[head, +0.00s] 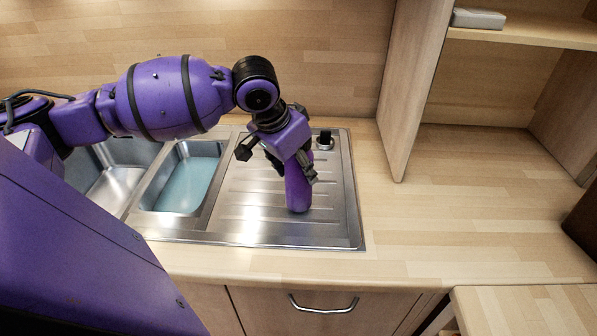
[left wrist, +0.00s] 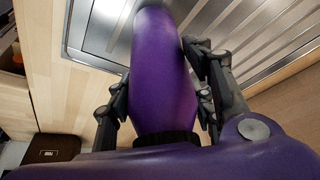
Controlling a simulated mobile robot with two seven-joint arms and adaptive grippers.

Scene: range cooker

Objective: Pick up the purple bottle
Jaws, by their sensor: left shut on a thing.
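The purple bottle (head: 297,189) stands roughly upright over the ribbed steel drainboard of the sink, its lower part showing below my left gripper (head: 307,172). My left gripper is shut on the bottle's upper part. In the left wrist view the bottle (left wrist: 163,75) runs between the two grey fingers of the gripper (left wrist: 160,95), with a dark cap at the near end. I cannot tell whether the bottle's base touches the drainboard. My right gripper is not in view.
The steel sink (head: 250,236) has two basins to the left of the drainboard. A black-topped fitting (head: 325,138) stands at the drainboard's back right. The wooden counter (head: 450,235) to the right is clear. A vertical panel (head: 411,95) and an open shelf bound it.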

